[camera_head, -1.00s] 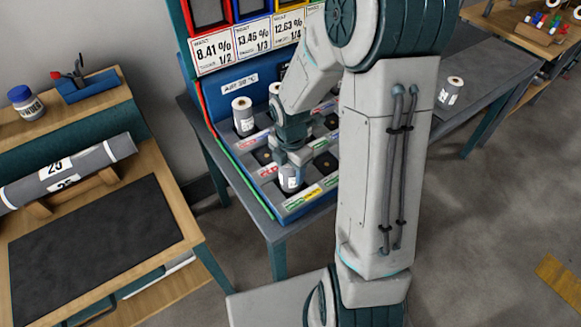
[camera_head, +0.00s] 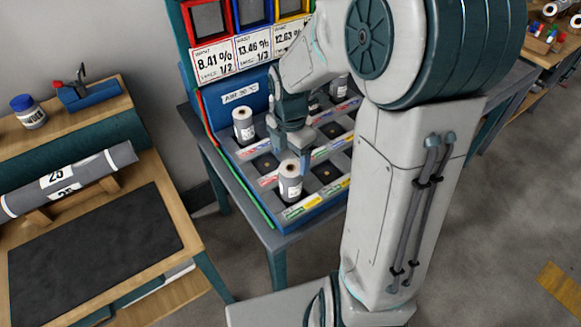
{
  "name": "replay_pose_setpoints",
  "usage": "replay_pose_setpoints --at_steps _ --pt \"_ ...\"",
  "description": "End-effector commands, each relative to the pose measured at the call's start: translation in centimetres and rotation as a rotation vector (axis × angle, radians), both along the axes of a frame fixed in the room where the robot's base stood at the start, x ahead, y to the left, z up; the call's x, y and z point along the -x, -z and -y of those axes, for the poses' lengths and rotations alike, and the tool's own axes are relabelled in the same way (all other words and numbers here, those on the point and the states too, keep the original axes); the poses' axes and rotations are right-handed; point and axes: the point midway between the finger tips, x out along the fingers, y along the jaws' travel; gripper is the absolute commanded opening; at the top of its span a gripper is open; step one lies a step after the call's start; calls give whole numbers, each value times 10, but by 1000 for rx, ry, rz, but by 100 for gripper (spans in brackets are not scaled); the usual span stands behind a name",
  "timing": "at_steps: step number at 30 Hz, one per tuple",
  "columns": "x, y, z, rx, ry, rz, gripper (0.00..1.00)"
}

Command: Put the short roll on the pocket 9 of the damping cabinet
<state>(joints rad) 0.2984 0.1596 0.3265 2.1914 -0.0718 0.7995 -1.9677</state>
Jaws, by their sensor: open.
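A short grey roll (camera_head: 290,183) with a white label stands upright in the front-left pocket of the blue damping cabinet (camera_head: 311,223). I cannot read the pocket numbers. My gripper (camera_head: 291,155) points down just above and behind this roll, open and empty, its fingers apart from the roll's body as far as I can see. Another grey roll (camera_head: 243,126) stands in the back-left pocket. One more roll (camera_head: 341,88) stands at the back right, partly behind my arm. My arm hides the cabinet's right side.
Pockets in the middle of the cabinet look empty. Signs (camera_head: 253,47) and coloured frames rise behind it. A wooden bench (camera_head: 190,240) with a long roll (camera_head: 70,180) and a dark mat (camera_head: 95,245) is on the left. A grey table extends behind my arm.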

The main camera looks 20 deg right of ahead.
Motion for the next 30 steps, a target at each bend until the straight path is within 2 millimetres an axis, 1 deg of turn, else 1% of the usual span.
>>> replay_pose_setpoints --at_steps 1,3,8,11,14,20,24,30 --pt "-1 -9 0 1 1 4 76" --pt "-1 -18 0 1 0 4 76" --pt "1 -30 0 2 13 2 76" --pt "7 -37 0 9 87 14 76" --pt "18 -47 0 20 249 40 76" --pt "50 -72 0 10 707 118 76" --pt "74 -86 1 -33 1036 166 76" --pt "108 -99 1 -137 1499 209 76"
